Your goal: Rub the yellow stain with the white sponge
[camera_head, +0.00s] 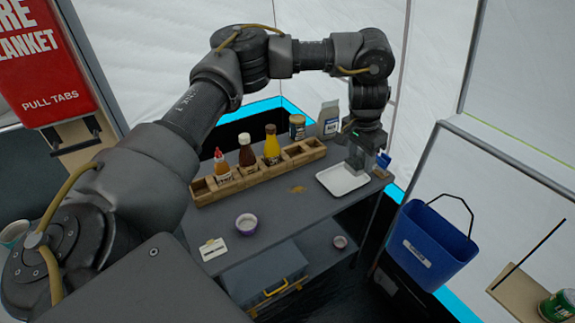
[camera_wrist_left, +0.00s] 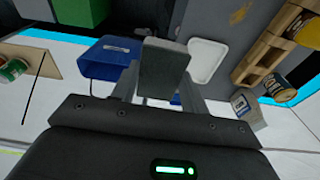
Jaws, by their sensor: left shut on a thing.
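The yellow stain (camera_head: 298,189) is a small brownish-yellow patch on the grey table, left of the white tray (camera_head: 342,180). It also shows at the top of the left wrist view (camera_wrist_left: 238,12). My left gripper (camera_head: 362,160) is above the tray's back right part, to the right of the stain and apart from it. In the left wrist view it is shut on a block, the white sponge (camera_wrist_left: 165,68), which looks grey in shadow. In the head view the sponge is hard to tell from the fingers. My right gripper is not in view.
A wooden rack (camera_head: 257,172) with sauce bottles stands behind the stain. A jar (camera_head: 297,127) and a carton (camera_head: 328,118) stand at the back. A purple cup (camera_head: 246,224) and a white card (camera_head: 212,249) are at front left. A blue bucket (camera_head: 430,245) hangs right of the table.

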